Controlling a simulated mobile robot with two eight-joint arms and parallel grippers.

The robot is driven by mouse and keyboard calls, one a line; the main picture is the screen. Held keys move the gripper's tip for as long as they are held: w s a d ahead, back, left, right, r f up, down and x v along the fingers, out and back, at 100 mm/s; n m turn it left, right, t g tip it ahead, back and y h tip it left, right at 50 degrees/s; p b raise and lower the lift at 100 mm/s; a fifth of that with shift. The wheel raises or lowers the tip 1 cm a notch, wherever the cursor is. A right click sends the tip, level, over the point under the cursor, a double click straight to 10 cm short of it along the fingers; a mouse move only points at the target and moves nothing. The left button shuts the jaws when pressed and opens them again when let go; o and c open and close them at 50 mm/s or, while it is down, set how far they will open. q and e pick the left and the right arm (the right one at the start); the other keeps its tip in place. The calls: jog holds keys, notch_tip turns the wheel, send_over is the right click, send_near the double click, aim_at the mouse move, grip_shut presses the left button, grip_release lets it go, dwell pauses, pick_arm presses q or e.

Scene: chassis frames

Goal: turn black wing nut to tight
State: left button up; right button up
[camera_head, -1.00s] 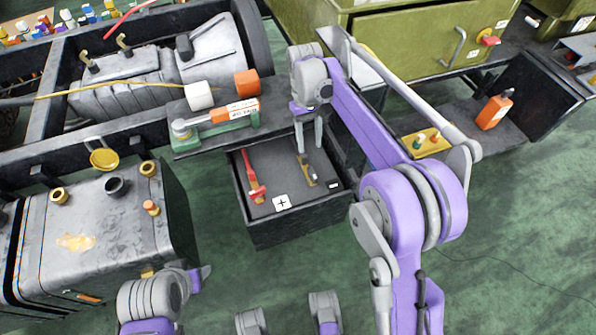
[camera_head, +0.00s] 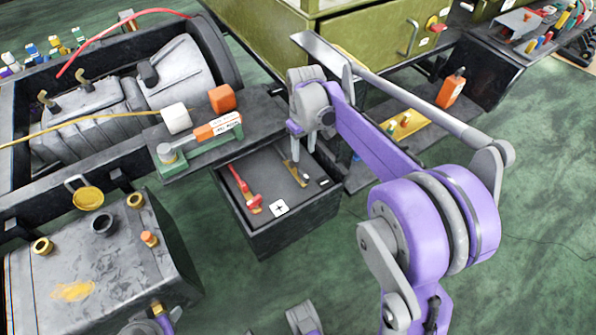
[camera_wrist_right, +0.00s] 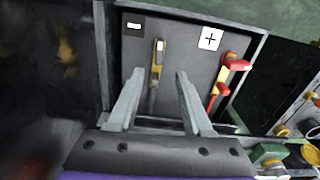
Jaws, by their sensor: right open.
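The black wing nut appears to belong to the dark-and-brass terminal (camera_head: 296,173) by the minus label in the open black box (camera_head: 262,238). Its wings are too small to make out or tell how they are turned. The terminal also shows in the right wrist view (camera_wrist_right: 158,58), beyond and between the two fingers. My right gripper (camera_head: 305,147) is open and empty, pointing down near the terminal at the back of the box; its spread fingers fill the lower middle of the wrist view (camera_wrist_right: 153,82). Only a cut-off part of my left gripper (camera_head: 163,322) shows at the bottom edge.
A red terminal clamp (camera_head: 246,196) and a plus label (camera_head: 279,208) lie left in the box. A dark shelf with an orange-handled tool (camera_head: 217,127) borders its back left. A metal tank (camera_head: 95,255) stands left, an olive cabinet (camera_head: 375,40) behind. Green floor is open in front.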

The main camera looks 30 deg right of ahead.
aim_at(303, 173)
notch_tip(303, 173, down, 10)
jog(key=shift+f+b, duration=0.1)
jog(key=shift+b, duration=0.95)
grip_shut()
